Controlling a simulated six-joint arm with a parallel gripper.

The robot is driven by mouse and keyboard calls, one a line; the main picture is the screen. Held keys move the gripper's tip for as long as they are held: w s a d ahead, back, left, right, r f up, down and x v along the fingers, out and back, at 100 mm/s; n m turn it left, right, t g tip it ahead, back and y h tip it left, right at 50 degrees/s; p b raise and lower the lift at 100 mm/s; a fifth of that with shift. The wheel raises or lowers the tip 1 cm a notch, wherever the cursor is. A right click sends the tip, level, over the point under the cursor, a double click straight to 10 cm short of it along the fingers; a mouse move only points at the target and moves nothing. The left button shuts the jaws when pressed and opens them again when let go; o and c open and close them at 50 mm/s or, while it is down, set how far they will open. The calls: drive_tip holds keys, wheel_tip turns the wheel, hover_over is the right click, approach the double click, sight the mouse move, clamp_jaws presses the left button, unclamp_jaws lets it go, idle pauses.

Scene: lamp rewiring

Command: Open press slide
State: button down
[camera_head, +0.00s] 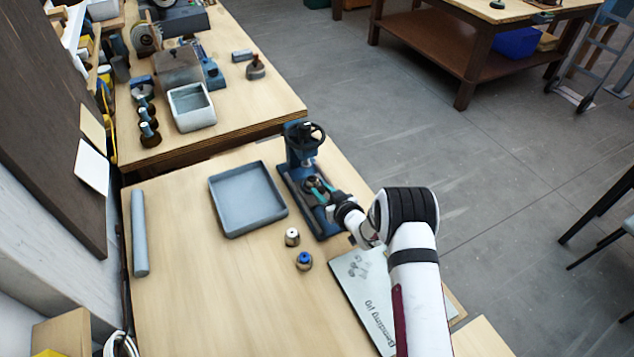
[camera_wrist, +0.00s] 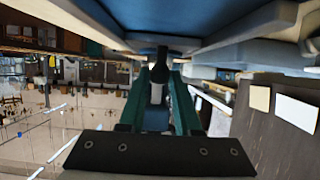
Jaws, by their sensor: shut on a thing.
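The blue press (camera_head: 297,172) stands on the wooden bench in the head view, with a dark handwheel (camera_head: 305,135) at its top and a long base reaching toward my arm. My gripper (camera_head: 315,184) is low over the base, its green fingers pointing in toward the press column. In the wrist view my gripper (camera_wrist: 161,75) is shut on a dark upright knob (camera_wrist: 162,60), which I take to be the press slide's handle. The fingers and the arm hide most of the slide, so how far it is out cannot be told.
A grey-blue empty tray (camera_head: 248,228) lies left of the press. A white-topped part (camera_head: 292,237) and a blue-topped part (camera_head: 304,261) stand in front. A printed plate (camera_head: 365,295) lies under my arm, and a grey tube (camera_head: 139,232) lies far left.

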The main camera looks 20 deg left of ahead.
drive_tip(key=s+d, duration=0.6)
drive_tip(key=shift+d, duration=0.15)
drive_tip(key=c, duration=0.6)
unclamp_jaws()
drive_tip(key=v, duration=1.5)
drive_tip(key=shift+s+d+r, duration=0.2)
drive_tip(key=shift+s+r, duration=0.05)
drive_tip(key=shift+s, duration=0.05)
